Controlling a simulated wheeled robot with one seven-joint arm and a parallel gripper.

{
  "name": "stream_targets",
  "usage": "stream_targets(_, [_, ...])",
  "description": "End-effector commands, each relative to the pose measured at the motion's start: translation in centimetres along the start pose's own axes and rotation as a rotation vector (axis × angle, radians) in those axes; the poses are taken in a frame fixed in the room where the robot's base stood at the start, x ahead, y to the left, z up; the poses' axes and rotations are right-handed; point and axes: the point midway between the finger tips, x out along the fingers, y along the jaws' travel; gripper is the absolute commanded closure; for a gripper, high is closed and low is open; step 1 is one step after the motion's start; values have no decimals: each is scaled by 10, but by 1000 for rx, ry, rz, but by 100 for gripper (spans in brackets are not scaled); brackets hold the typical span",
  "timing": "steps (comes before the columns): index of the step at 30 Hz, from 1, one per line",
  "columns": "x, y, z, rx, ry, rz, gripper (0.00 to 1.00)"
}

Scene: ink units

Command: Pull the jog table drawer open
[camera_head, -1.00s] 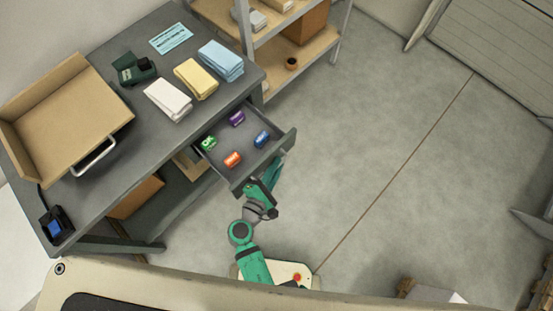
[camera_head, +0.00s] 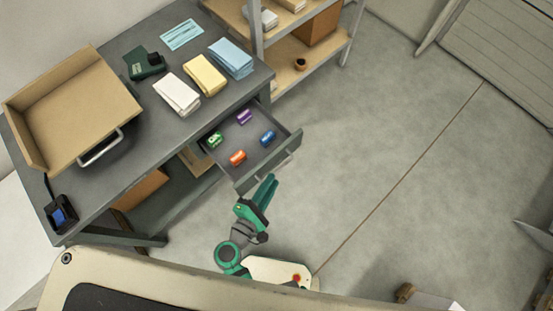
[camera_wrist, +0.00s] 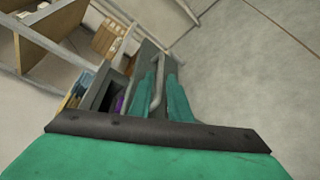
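The jog table (camera_head: 150,150) stands at the left in the head view, and its grey drawer (camera_head: 292,148) is pulled well out at the right end. Inside lie small green (camera_head: 215,139), purple (camera_head: 244,117), orange (camera_head: 238,158) and blue (camera_head: 267,138) items. The drawer's bar handle (camera_wrist: 158,82) shows in the wrist view between my two green fingers. My gripper (camera_head: 267,190) is just in front of the drawer front in the head view. Its fingers are apart, with a gap between them, and hold nothing.
A shelf rack (camera_head: 310,60) stands behind the table. The floor (camera_head: 390,140) to the right is open.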

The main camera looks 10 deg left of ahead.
Motion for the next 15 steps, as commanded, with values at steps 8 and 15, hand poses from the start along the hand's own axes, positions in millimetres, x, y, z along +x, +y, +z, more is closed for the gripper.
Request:
stream_targets(8, [-28,1,0,1,-1,1,83])
stream_targets(15, [-30,0,0,1,-1,1,83])
